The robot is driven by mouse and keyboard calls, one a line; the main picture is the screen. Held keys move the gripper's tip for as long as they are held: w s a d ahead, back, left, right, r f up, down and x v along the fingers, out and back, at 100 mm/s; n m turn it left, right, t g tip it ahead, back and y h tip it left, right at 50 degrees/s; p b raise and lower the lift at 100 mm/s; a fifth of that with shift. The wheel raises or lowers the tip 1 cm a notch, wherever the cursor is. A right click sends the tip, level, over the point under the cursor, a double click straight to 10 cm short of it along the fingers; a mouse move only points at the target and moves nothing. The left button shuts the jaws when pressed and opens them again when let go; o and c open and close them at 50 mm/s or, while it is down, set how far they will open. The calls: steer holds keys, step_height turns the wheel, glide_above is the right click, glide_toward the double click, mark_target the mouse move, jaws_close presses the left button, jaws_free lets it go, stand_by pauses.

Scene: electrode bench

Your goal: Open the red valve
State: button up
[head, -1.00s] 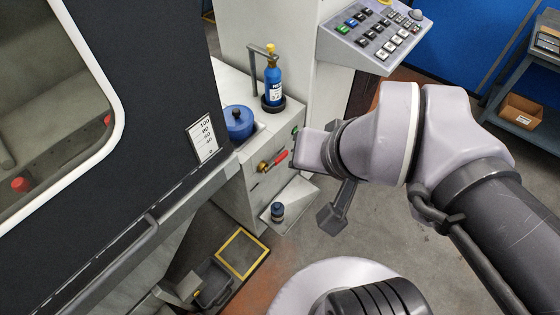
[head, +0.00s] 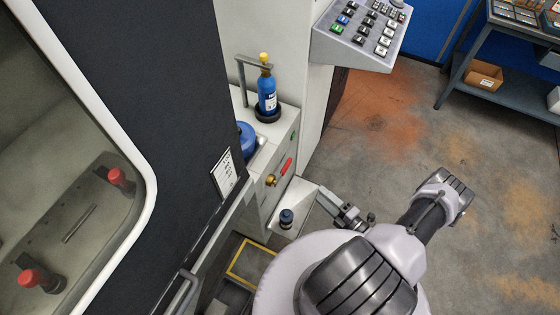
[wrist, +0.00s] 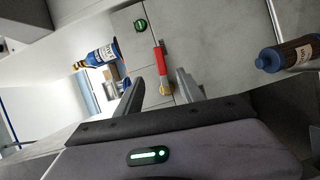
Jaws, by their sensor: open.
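The red valve handle (head: 286,165) is on the grey cabinet's front panel in the head view, slanting up and right from its brass body (head: 271,181). In the wrist view the red handle (wrist: 160,60) points up in the picture from the brass body (wrist: 167,88). My gripper (wrist: 159,78) is open and empty. Its two fingers appear on either side of the valve's brass end in the wrist view; no contact shows, and the remaining gap is hard to judge. In the head view my gripper (head: 329,196) is low, right of the valve.
A blue bottle (head: 267,92) stands on the cabinet top beside a blue pot (head: 246,139). A small dark blue bottle (head: 286,218) stands on a low ledge below the valve, close to my gripper. A button panel (head: 360,35) overhangs above. The floor (head: 400,130) to the right is clear.

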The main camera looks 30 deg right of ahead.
mark_target(283, 172)
steer(key=r+b+x, duration=0.1)
steer(key=b+x, duration=0.2)
steer(key=x, duration=1.4)
steer(key=shift+a+f, duration=0.25)
steer(key=shift+f, duration=0.1)
jaws_close()
stand_by(0.3)
